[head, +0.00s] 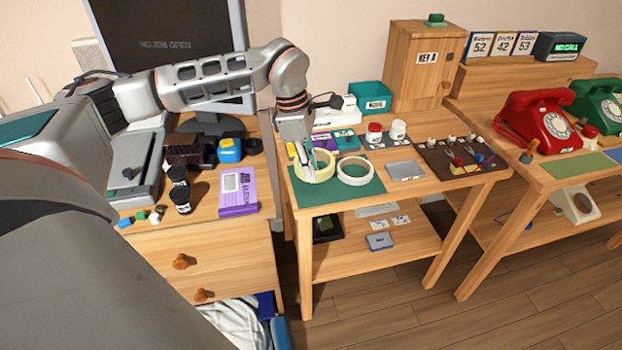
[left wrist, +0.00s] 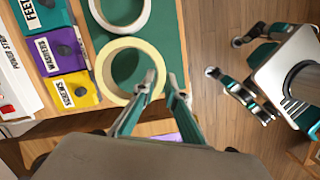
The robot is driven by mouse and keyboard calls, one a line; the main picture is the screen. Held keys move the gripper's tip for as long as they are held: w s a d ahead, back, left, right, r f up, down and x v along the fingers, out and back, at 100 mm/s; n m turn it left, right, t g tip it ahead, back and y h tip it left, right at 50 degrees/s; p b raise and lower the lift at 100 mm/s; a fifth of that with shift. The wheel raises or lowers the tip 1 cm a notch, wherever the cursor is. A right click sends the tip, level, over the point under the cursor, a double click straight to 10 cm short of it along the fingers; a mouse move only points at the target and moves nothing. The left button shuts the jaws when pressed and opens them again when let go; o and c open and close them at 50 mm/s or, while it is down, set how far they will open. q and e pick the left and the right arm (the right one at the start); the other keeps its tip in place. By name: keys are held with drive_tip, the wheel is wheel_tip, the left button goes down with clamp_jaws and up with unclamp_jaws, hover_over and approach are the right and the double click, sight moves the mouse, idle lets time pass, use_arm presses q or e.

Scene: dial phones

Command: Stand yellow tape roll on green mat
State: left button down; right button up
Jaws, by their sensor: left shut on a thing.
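The pale yellow tape roll (head: 318,178) lies flat, or nearly so, at the left part of the green mat (head: 322,197). It also shows in the left wrist view (left wrist: 106,88). My left gripper (head: 304,160) reaches down from above and is shut on the roll's wall. In the left wrist view my left gripper (left wrist: 160,84) has one finger inside the ring and one outside it. A white tape roll (head: 355,181) lies on the mat just right of the yellow one. My right gripper (left wrist: 222,57) shows in the left wrist view, empty with its fingers apart, over the floor.
Behind the mat are purple, teal and other labelled boxes (head: 345,139). A grey square block (head: 405,171) sits at the mat's right, beside a dark tray (head: 432,160) of small tools. The mat's front part is clear. A gap separates this table from the drawer desk (head: 215,240).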

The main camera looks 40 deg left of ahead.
use_arm(q)
wheel_tip(320, 180, down, 3)
drive_tip(key=shift+f+b, duration=0.1)
drive_tip(key=shift+b, duration=0.2)
drive_tip(key=shift+f, duration=0.25)
drive_tip(key=shift+r, duration=0.1)
drive_tip(key=c, duration=2)
unclamp_jaws()
drive_tip(key=shift+c, duration=0.2)
